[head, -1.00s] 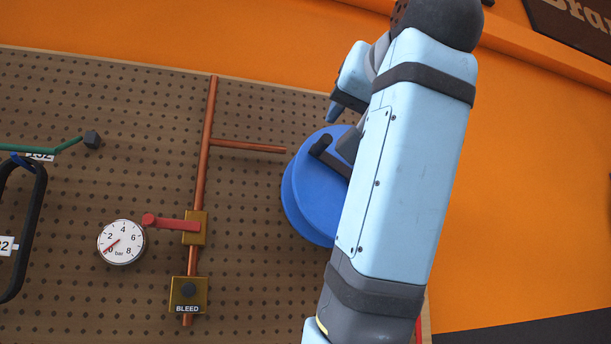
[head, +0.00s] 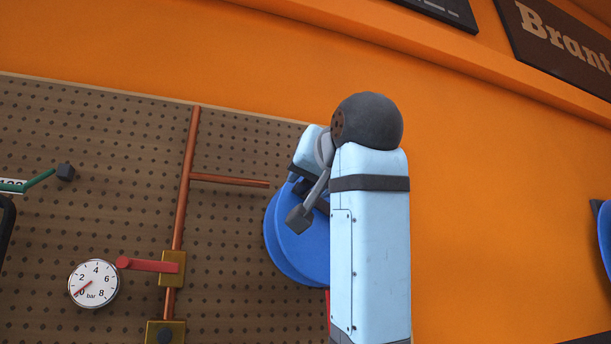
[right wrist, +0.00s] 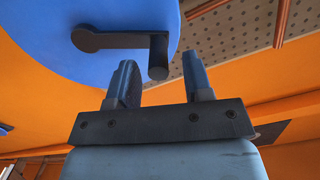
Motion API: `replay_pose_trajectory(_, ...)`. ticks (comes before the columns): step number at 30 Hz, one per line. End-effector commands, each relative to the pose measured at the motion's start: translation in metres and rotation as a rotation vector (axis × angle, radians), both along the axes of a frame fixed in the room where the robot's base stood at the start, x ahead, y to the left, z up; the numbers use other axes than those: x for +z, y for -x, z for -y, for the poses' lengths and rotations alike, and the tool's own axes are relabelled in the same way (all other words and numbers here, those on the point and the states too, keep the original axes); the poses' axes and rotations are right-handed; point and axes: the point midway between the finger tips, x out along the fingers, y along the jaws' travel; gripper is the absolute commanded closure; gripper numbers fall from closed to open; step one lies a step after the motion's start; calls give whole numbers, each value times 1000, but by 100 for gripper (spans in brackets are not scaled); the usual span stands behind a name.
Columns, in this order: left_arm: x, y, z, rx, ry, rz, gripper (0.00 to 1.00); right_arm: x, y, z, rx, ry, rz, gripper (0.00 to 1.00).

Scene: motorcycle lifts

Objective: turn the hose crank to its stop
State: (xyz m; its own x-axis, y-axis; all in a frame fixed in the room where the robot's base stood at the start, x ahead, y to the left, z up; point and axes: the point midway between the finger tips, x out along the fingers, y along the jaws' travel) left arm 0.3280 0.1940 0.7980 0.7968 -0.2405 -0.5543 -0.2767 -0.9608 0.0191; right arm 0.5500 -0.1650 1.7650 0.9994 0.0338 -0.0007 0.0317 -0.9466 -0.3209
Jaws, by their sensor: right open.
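The blue hose reel (head: 283,245) is mounted at the right edge of the pegboard, partly hidden behind my right arm. In the right wrist view, the black crank (right wrist: 112,40) crosses the reel's blue face (right wrist: 40,20), and its handle (right wrist: 158,55) sticks out towards my gripper. My right gripper (right wrist: 160,78) is open, with the handle's end lined up between its two fingertips and no clear contact. In the head view, my right gripper (head: 294,178) is beside the reel's upper part, and the crank there is mostly hidden. My left gripper is not in view.
A copper pipe (head: 187,190) with a side branch runs left of the reel. A red valve lever (head: 148,266) and a pressure gauge (head: 94,283) are lower left. A green-handled item (head: 40,178) is at far left.

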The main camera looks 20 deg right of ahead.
Motion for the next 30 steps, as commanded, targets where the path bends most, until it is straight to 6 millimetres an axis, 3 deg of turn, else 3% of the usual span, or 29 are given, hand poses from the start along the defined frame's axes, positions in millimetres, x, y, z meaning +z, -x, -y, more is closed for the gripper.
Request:
replay_pose_trajectory(6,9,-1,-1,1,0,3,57,1,-26,-1,0,0,-1,54)
replay_pose_trajectory(17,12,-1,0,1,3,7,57,0,-32,-1,0,0,0,54)
replay_pose_trajectory(24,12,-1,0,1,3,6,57,0,-32,-1,0,0,0,100)
replay_pose_trajectory(30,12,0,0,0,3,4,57,0,-32,0,0,-2,0,100)
